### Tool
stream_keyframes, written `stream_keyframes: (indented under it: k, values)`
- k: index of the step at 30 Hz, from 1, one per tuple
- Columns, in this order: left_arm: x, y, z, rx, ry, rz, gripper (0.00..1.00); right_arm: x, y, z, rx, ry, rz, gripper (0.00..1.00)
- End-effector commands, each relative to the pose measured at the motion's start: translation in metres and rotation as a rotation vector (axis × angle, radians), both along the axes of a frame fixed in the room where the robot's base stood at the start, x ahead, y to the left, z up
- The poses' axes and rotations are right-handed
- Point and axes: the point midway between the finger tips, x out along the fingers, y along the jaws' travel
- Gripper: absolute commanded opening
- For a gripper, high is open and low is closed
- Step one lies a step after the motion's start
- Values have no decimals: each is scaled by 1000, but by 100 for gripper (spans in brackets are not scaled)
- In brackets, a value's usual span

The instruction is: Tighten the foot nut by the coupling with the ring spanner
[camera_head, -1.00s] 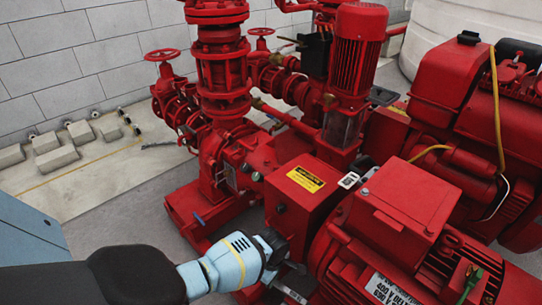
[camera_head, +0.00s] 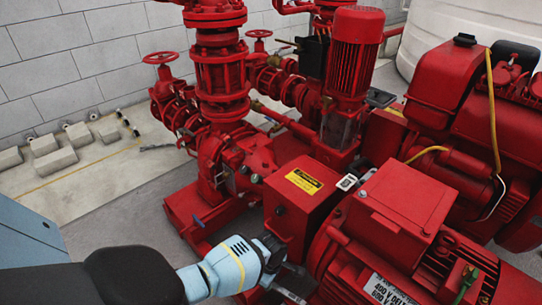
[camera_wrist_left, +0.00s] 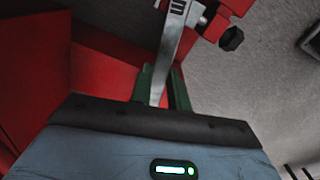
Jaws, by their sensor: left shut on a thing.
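My left gripper (camera_head: 275,262) reaches down beside the red motor, below the red coupling guard box (camera_head: 300,200). In the left wrist view its green fingers (camera_wrist_left: 160,88) are shut on a grey metal spanner (camera_wrist_left: 172,48). The spanner's shaft runs up out of the top of that view, so its ring end is hidden. A black hex nut or bolt head (camera_wrist_left: 231,39) shows on a red part, to the right of the spanner and apart from it. I cannot tell whether it is the foot nut. The right gripper is not in view.
The red motor (camera_head: 400,225) stands close on the right of the hand. The red pump and pipework (camera_head: 215,130) rise behind it. Grey floor is free at the left, with several concrete blocks (camera_head: 55,160) by the wall.

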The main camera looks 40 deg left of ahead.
Motion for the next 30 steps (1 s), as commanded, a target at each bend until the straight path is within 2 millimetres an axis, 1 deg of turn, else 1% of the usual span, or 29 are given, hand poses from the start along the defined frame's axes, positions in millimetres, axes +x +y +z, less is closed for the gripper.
stream_keyframes:
  k: [16, 23, 30]
  values:
    - [-1, 0, 1, 0, -1, 10, 0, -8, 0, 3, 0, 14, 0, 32]
    - [-1, -1, 11, -1, -2, 10, 0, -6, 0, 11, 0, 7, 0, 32]
    - [-1, -1, 21, -1, -2, 10, 0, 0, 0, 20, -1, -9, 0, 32]
